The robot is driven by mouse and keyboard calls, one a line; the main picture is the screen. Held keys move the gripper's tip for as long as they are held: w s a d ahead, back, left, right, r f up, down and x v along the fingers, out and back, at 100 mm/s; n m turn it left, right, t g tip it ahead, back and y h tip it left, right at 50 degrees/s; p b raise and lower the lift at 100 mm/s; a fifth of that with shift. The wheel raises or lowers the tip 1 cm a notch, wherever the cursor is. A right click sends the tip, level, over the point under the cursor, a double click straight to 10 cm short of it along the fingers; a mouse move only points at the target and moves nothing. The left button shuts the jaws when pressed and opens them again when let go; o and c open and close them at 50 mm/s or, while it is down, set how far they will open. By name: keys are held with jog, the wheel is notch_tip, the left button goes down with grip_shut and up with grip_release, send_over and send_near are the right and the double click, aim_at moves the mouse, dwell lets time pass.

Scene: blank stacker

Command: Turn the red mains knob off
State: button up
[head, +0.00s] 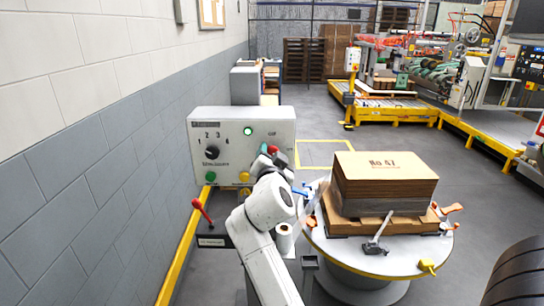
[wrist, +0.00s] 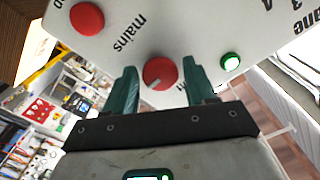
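The red mains knob (wrist: 160,73) is round with a short pale mark and sits on the pale panel face, beside the printed word "mains" in the wrist view. My gripper (wrist: 162,78) is open, with one dark green finger on each side of the knob. Small gaps seem to show between knob and fingers; I cannot tell whether they touch. In the head view my gripper (head: 268,162) is at the right part of the grey control box (head: 232,120). It hides much of the knob area there.
The panel also carries a second red round control (wrist: 86,17), a lit green lamp (wrist: 230,62), a black selector (head: 211,153) and a green button (head: 211,177). A red-handled lever (head: 202,210) stands at lower left. A turntable (head: 390,262) with stacked cardboard (head: 385,180) is at right.

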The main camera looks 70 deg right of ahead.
jog(key=c, duration=0.8)
jog(key=shift+n, duration=0.4)
jog(key=n, duration=0.4)
jog(key=n+p, duration=0.1)
jog(key=n, duration=0.3)
jog(key=n+p, duration=0.1)
jog(key=n, duration=0.4)
jog(key=shift+p, duration=0.4)
jog(key=shift+n+p, duration=0.85)
jog(key=shift+n, duration=1.15)
